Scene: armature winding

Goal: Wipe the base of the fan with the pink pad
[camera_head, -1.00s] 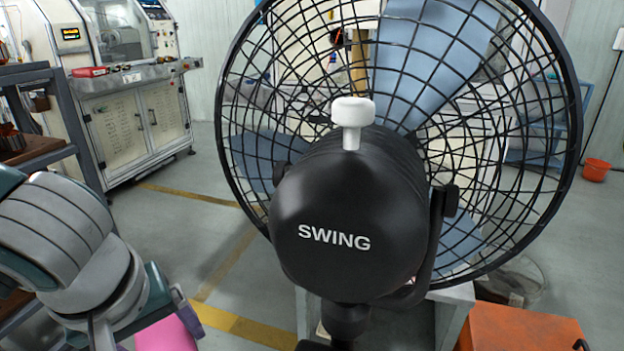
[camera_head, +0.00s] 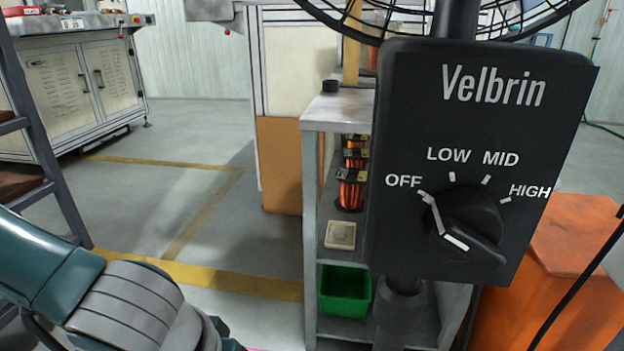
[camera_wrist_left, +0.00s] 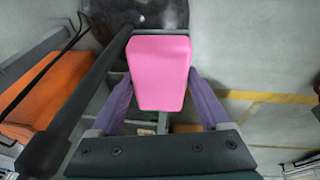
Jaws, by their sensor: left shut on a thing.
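The pink pad (camera_wrist_left: 160,72) is held between the purple fingers of my left gripper (camera_wrist_left: 160,84) in the left wrist view. Only a pink sliver of it shows at the bottom edge of the head view. The fan's black control box (camera_head: 470,120), with a dial and the word Velbrin, fills the right of the head view. The fan's dark pole (camera_wrist_left: 92,88) runs beside the pad in the wrist view. A dark rounded surface (camera_wrist_left: 150,14), apparently the fan base, lies beyond the pad; I cannot tell whether they touch. My right gripper is out of view.
A grey shelf (camera_head: 312,230) behind the fan holds copper-wound parts (camera_head: 352,165) and a green bin (camera_head: 345,291). An orange box (camera_head: 565,265) stands at the right. A dark rack (camera_head: 50,140) stands at the left. Open floor lies between rack and shelf.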

